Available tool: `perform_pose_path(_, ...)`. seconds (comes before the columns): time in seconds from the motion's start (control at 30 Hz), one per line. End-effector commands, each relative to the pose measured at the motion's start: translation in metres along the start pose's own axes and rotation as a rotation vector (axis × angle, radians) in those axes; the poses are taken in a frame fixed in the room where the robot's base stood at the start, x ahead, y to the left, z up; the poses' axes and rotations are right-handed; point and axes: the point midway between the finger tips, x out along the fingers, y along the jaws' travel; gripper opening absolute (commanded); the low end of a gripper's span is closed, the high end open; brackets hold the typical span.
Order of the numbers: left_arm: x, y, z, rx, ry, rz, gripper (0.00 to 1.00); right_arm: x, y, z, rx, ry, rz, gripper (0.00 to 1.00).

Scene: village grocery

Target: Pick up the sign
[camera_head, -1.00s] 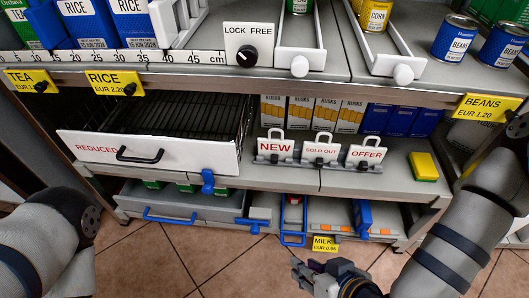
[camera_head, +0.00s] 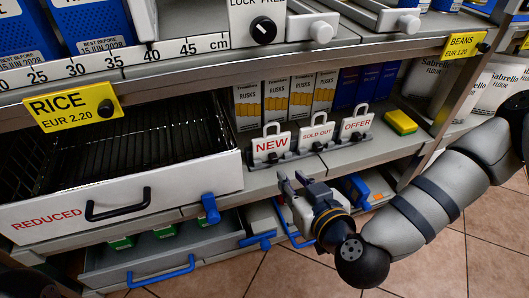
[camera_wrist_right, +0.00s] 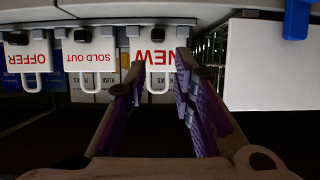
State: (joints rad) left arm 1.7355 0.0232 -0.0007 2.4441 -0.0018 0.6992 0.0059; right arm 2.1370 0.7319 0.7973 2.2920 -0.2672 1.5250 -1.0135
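Three small white signs with loop handles stand in a row on a dark rail on the middle shelf: NEW (camera_head: 271,148), SOLD OUT (camera_head: 317,134) and OFFER (camera_head: 356,124). My right gripper (camera_head: 294,182) is open and empty, in front of and below the row. The right wrist view is upside down. There the gripper (camera_wrist_right: 160,64) has its fingers spread toward the NEW sign (camera_wrist_right: 152,47), with the sign's handle seen between the fingertips. I cannot tell whether they touch. The SOLD OUT sign (camera_wrist_right: 90,52) and OFFER sign (camera_wrist_right: 27,54) are beside it. My left gripper is out of view.
The REDUCED drawer (camera_head: 165,196) is pulled out just left of the signs. Rusks boxes (camera_head: 276,101) stand behind them, and a yellow sponge (camera_head: 400,122) lies to their right. A shelf with price tags overhangs them. Blue-handled drawers (camera_head: 160,254) are below.

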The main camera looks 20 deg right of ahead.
Motion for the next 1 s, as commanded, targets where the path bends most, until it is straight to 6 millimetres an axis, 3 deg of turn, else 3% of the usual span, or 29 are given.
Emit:
perform_pose_path(0.2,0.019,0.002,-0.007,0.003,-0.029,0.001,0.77,0.05,0.001,0.006,0.002,-0.003,0.002,0.23)
perform_pose_path(0.6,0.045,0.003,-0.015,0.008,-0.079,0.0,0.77,0.112,0.002,0.011,0.002,-0.004,0.001,0.23)
perform_pose_path(0.87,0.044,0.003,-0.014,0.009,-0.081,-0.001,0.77,0.114,0.002,0.006,0.001,-0.001,-0.001,0.23)
perform_pose_path(0.97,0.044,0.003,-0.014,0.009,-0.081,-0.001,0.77,0.114,0.002,0.007,0.001,-0.001,-0.001,0.01)
perform_pose_path(1.0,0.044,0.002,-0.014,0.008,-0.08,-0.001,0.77,0.114,0.002,0.007,0.001,-0.001,-0.001,0.0)
